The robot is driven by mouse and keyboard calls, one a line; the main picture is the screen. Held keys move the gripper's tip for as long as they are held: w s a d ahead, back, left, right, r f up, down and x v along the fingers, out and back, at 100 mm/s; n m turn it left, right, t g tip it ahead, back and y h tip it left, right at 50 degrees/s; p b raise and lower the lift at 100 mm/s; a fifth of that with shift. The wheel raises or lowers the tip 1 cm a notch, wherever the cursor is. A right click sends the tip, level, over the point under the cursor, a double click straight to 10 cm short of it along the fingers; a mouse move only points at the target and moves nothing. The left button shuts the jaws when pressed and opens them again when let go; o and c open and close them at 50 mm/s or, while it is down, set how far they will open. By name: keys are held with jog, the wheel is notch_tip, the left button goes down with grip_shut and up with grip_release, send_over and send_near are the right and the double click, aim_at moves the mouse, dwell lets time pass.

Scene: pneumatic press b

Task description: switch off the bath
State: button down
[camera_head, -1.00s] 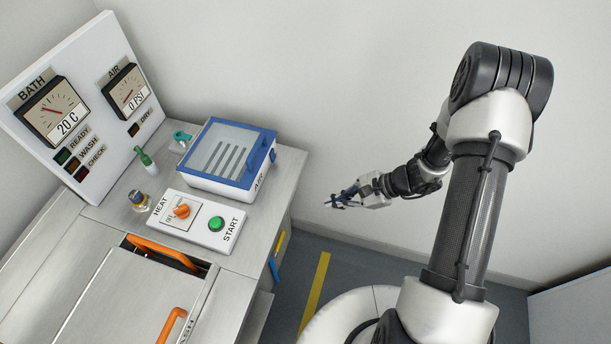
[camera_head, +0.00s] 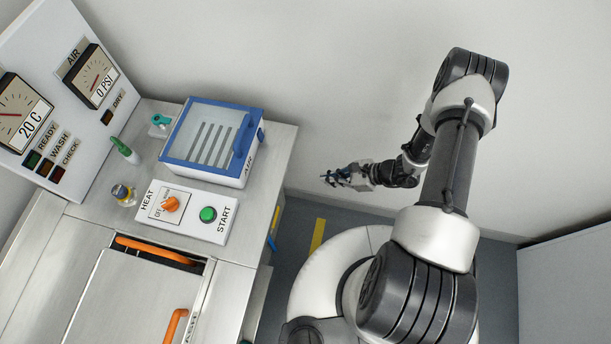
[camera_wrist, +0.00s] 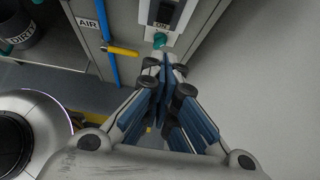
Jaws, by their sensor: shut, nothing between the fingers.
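In the head view the bath's control box (camera_head: 188,229) lies on the steel bench top, with an orange HEAT knob (camera_head: 171,204) and a green START button (camera_head: 208,214). A mark reading OFF shows left of the knob. The bath lid (camera_head: 135,290) with orange handles is in front of the box. The gauge panel stands behind, its BATH dial (camera_head: 18,112) reading 20 C. My gripper (camera_head: 326,178) is shut and empty, off the bench's right side, apart from the box. In the wrist view its blue fingers (camera_wrist: 167,72) point at the cabinet's side.
A blue-framed clear-lidded AIR box (camera_head: 213,140) stands at the bench's back right. The wrist view shows a yellow lever (camera_wrist: 122,50), a blue pipe (camera_wrist: 109,45) and an ON switch plate (camera_wrist: 165,22).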

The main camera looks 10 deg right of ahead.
jog(key=a+r+b+x, duration=0.1)
jog(key=r+b+x, duration=0.1)
jog(key=x, duration=1)
jog(key=shift+w+a+b, duration=0.4)
jog(key=shift+a+b, duration=0.1)
jog(key=shift+b, duration=0.2)
jog(key=shift+w+a+r, duration=0.1)
jog(key=shift+a+r, duration=0.1)
jog(key=shift+a, duration=0.2)
jog(key=shift+r, duration=0.1)
jog(key=shift+r+p, duration=0.55)
jog(key=shift+r, duration=0.2)
jog(key=shift+d, duration=0.1)
